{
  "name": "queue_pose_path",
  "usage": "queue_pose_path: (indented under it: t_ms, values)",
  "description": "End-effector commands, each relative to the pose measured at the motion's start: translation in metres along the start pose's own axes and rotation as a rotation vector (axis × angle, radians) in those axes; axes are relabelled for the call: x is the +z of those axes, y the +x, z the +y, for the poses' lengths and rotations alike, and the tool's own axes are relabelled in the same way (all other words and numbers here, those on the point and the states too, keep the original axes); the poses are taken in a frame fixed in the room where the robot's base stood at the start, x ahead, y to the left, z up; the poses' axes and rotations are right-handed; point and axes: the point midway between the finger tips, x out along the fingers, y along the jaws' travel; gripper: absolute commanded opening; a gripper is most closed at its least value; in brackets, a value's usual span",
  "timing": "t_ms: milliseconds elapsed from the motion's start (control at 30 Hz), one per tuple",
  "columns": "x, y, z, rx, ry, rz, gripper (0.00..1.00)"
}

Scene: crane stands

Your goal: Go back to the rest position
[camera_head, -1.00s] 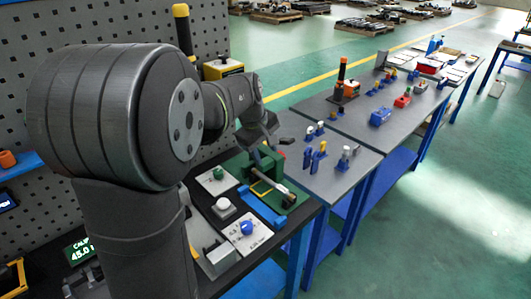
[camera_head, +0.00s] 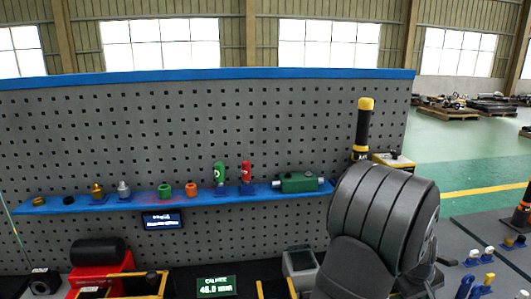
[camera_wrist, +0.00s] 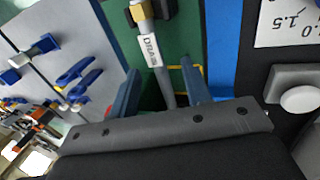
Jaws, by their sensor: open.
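My gripper (camera_wrist: 159,75) shows in the wrist view with its two blue-grey fingers apart. A grey-handled tool (camera_wrist: 150,50) with a white label reading "DRA" lies between the fingers in that picture, with gaps on both sides. Its black and brass-coloured end is at the top edge. It lies over a green surface (camera_wrist: 112,22). I cannot tell the height of the fingers above it. In the head view my gripper is hidden behind my own large arm link at the right.
A blue shelf (camera_head: 50,206) on the pegboard (camera_head: 120,130) holds several small fittings and a green block (camera_head: 298,182). A black-and-yellow post (camera_head: 364,130) stands behind my arm. The wrist view shows a white knob (camera_wrist: 299,99) at right and blue holders (camera_wrist: 75,72) at left.

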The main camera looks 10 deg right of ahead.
Motion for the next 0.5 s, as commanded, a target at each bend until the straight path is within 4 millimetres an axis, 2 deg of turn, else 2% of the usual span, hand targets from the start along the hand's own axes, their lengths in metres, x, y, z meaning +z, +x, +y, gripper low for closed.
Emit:
queue_pose_path:
  t_ms: [100,233,500]
  values:
    - [0.000,0.016,0.000,-0.002,0.000,-0.001,0.44]
    - [0.000,0.025,0.000,-0.001,0.001,0.000,0.44]
    - [0.000,0.018,0.002,0.000,0.000,0.000,0.44]
